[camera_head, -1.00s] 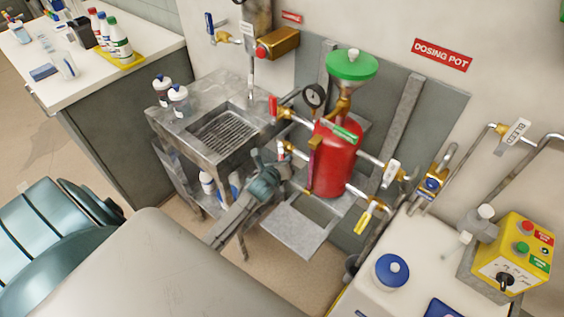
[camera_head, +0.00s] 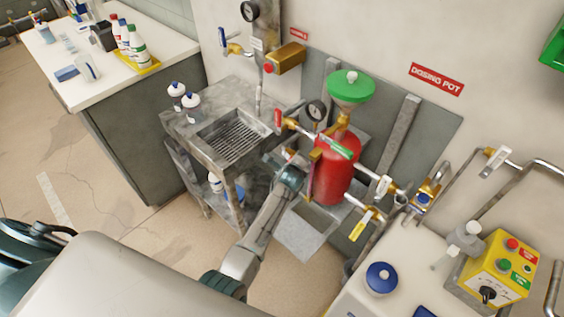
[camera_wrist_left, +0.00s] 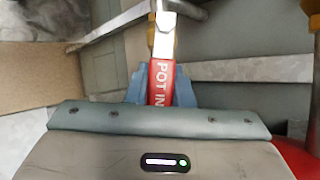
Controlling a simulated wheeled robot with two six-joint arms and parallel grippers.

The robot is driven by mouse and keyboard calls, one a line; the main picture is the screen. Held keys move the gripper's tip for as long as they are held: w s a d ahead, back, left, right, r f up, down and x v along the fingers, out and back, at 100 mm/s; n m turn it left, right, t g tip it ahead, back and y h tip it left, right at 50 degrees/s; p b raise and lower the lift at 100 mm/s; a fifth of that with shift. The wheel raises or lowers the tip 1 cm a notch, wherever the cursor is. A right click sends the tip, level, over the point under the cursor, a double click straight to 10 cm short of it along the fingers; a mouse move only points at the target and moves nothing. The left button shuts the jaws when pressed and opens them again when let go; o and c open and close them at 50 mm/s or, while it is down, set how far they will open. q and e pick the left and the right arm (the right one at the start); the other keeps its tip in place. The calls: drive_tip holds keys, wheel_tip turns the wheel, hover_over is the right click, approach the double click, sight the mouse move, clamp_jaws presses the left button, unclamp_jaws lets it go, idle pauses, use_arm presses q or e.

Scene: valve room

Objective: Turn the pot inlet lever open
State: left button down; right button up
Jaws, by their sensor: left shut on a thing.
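The pot inlet lever shows in the left wrist view as a red handle (camera_wrist_left: 161,82) with white letters "POT IN", the rest covered. Its bare metal shank (camera_wrist_left: 164,40) runs away from me to the valve. My left gripper (camera_wrist_left: 160,90) is shut on the red handle, with a blue finger on each side. In the head view my left gripper (camera_head: 294,166) is just left of the red dosing pot (camera_head: 337,168), and the lever is mostly hidden there. My right gripper is in neither view.
The steel sink (camera_head: 236,135) stands to the left.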

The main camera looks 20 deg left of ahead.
use_arm(q)
drive_tip(key=shift+w+d+r+n, duration=0.1)
drive_tip(key=shift+n, duration=0.2)
drive_tip(key=c, duration=1.3)
unclamp_jaws()
drive_tip(key=shift+o, duration=0.2)
drive_tip(key=v, duration=1.1)
drive_tip(key=shift+b, duration=0.3)
drive_tip(key=shift+w, duration=0.15)
